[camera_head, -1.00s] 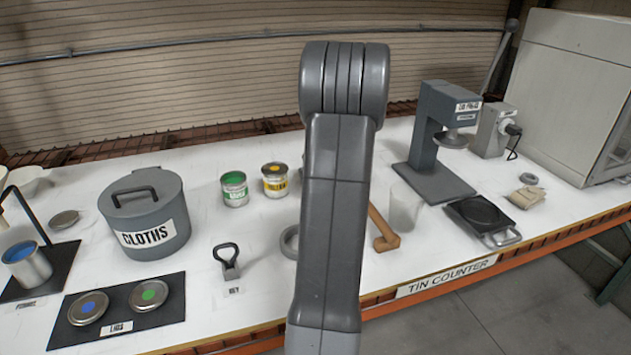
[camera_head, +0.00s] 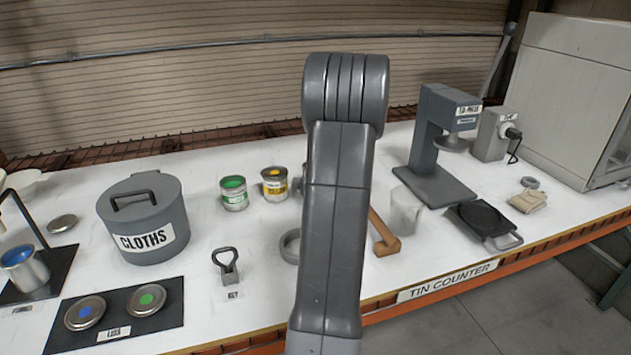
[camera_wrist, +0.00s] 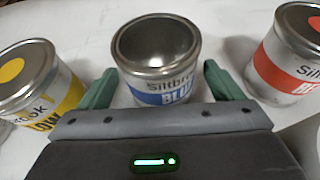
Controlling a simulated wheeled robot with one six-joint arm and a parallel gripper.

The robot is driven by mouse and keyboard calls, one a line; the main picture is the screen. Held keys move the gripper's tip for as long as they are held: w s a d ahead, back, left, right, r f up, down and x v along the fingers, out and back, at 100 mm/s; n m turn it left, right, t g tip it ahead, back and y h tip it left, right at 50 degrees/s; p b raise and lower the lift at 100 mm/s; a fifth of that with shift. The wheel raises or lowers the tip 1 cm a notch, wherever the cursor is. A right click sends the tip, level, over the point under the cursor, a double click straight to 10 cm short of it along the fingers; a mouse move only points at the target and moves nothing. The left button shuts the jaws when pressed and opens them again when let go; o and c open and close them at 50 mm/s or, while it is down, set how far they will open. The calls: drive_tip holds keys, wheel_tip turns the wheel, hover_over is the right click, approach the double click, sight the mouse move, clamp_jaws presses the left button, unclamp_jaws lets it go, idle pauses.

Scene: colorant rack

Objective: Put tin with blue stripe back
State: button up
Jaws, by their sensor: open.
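In the wrist view, the tin with a blue stripe (camera_wrist: 158,62) stands upright between a yellow-labelled tin (camera_wrist: 38,85) and a red-labelled tin (camera_wrist: 292,55). Its top is open, with a bare metal inside. My gripper (camera_wrist: 160,78) is open, with one green finger on each side of the blue-striped tin. Whether the fingers touch it I cannot tell. In the head view my arm hides the gripper and this tin; the yellow tin (camera_head: 275,185) shows just left of the arm.
A green tin (camera_head: 234,193) stands left of the yellow one. A cloths pot (camera_head: 145,220), a mat with two lids (camera_head: 120,315) and a tin with blue contents (camera_head: 25,270) are at left. A press (camera_head: 435,150) and a black scale-like plate (camera_head: 483,220) stand right.

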drive_tip(key=v, duration=1.2)
drive_tip(key=shift+r, duration=0.15)
drive_tip(key=shift+w, duration=0.15)
drive_tip(key=x, duration=1.2)
drive_tip(key=shift+f, duration=0.25)
drive_tip(key=shift+r, duration=0.2)
